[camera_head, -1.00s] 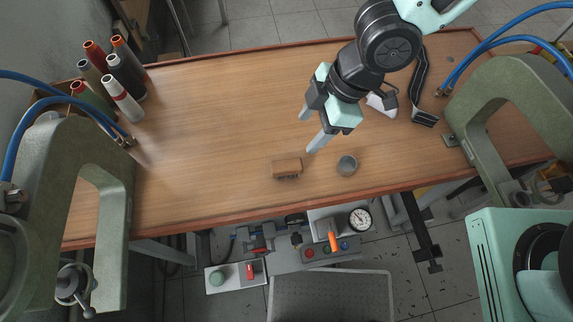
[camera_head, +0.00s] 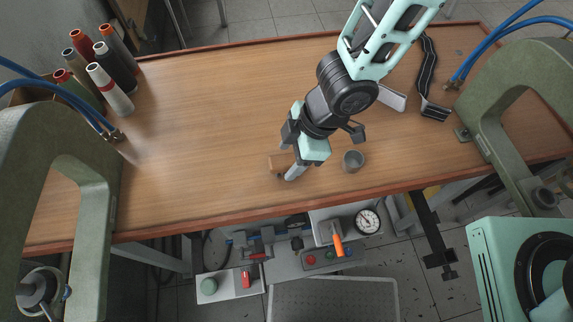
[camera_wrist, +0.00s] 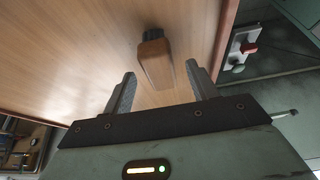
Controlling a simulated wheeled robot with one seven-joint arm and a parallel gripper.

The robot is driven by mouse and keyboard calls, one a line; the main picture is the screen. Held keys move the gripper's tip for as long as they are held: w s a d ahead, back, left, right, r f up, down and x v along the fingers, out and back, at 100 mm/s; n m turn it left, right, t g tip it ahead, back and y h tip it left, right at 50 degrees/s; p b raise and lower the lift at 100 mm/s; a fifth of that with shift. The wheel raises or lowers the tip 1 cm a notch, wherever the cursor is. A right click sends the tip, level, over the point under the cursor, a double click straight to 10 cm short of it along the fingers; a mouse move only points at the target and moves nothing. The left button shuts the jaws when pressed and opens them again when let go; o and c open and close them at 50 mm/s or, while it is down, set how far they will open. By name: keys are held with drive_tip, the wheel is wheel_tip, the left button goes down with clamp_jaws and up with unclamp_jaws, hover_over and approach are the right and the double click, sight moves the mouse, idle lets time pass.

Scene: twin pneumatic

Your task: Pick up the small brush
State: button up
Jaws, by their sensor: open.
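The small brush (camera_head: 277,162) has a brown wooden body and lies on the wooden table near its front edge. In the head view my gripper partly covers it. In the wrist view the brush (camera_wrist: 156,60) lies just beyond the fingertips, between their lines, with dark bristles at its far end. My gripper (camera_head: 287,161) is open and empty, low over the table at the brush. In the wrist view the two fingers of my gripper (camera_wrist: 160,78) stand apart on either side of the brush's near end.
A small grey metal cup (camera_head: 353,160) stands right of my gripper. A white block (camera_head: 392,97) and a black strap (camera_head: 431,80) lie farther right. Spools (camera_head: 104,72) stand at the back left. Green machine frames (camera_head: 85,150) flank the table. The left middle is clear.

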sight(287, 160)
drive_tip(key=shift+b+x, duration=0.3)
drive_tip(key=shift+x, duration=1.1)
drive_tip(key=shift+d, duration=0.1)
drive_tip(key=c, duration=1.1)
wheel_tip(287, 160, up, 10)
drive_tip(key=p, duration=0.5)
